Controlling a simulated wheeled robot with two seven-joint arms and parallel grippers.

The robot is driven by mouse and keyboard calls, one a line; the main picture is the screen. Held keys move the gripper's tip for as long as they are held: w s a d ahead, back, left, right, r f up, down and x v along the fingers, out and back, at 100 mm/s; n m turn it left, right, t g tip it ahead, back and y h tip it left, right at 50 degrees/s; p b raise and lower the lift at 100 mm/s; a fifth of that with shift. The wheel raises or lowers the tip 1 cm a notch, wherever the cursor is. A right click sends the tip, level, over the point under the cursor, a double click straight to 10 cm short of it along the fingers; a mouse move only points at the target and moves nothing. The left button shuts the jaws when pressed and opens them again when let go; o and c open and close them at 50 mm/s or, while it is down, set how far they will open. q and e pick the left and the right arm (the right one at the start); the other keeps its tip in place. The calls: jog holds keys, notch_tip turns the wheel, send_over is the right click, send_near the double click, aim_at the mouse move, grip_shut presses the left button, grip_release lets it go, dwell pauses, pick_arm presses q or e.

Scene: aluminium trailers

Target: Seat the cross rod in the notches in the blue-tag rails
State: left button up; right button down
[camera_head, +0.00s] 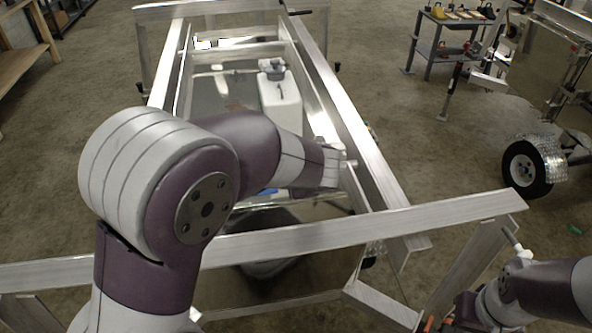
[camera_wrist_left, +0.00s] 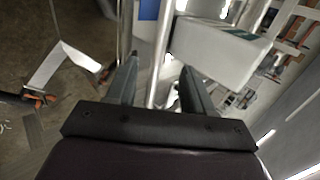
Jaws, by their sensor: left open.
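My left arm reaches over the trailer frame in the head view, its gripper (camera_head: 345,165) by the right-hand long rail (camera_head: 345,120). In the left wrist view my left gripper (camera_wrist_left: 160,82) is open. A shiny metal rod (camera_wrist_left: 162,50), which looks like the cross rod, runs lengthwise between its fingers in the picture; contact cannot be told. A blue patch (camera_wrist_left: 148,9), perhaps a tag, shows beside the rod. A bit of blue (camera_head: 270,192) also shows below my left forearm in the head view. The notches cannot be made out. My right arm shows at lower right, its jaws unclear.
A white tank (camera_head: 281,102) sits inside the frame; it also shows in the left wrist view (camera_wrist_left: 218,48). An aluminium beam (camera_head: 370,222) crosses the near side. A tool cart (camera_head: 450,45) and a wheeled trailer (camera_head: 527,168) stand at right. Open floor lies left.

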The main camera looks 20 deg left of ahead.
pick_arm(q)
jog(key=v, duration=0.4)
jog(key=shift+r, duration=0.1)
